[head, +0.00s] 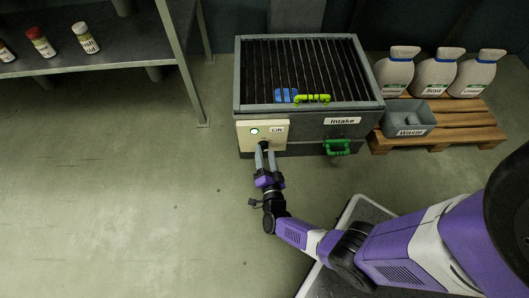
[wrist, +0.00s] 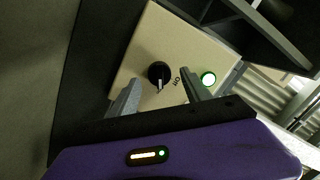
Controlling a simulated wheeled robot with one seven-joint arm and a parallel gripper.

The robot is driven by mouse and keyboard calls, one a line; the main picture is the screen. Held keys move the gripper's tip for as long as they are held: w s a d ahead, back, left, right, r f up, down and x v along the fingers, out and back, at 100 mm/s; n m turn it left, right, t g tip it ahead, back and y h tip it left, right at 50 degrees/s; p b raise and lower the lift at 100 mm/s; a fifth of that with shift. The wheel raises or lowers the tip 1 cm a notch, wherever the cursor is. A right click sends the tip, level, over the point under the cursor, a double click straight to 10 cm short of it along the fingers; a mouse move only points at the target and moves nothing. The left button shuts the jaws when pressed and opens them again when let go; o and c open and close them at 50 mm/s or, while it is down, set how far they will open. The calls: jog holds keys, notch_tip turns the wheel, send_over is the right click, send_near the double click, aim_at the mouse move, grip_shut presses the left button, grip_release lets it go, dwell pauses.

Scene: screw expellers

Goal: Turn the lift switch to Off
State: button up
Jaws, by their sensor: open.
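The lift switch is a round black knob (wrist: 159,72) on a cream panel (wrist: 143,48), seen in the wrist view. Its pale pointer points toward the bottom of that view. A small dark marking (wrist: 176,82) is beside it, too tilted and small to read surely. A green lamp (wrist: 208,78) on the panel is lit. In the head view the panel (head: 244,140) is on the intake box's front left, labelled Lift. My gripper (head: 264,147) is open in front of the panel; in the wrist view its fingertips (wrist: 159,82) are on either side of the knob. Contact with the knob cannot be told.
The intake box (head: 310,133) has a barred top with a blue piece (head: 285,96) and a lime-green handle (head: 312,98) on it. A green handle (head: 337,147) is on its front. The left floor is clear.

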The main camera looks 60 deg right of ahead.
jog(key=shift+w+d, duration=0.4)
jog(key=shift+d, duration=0.1)
grip_shut()
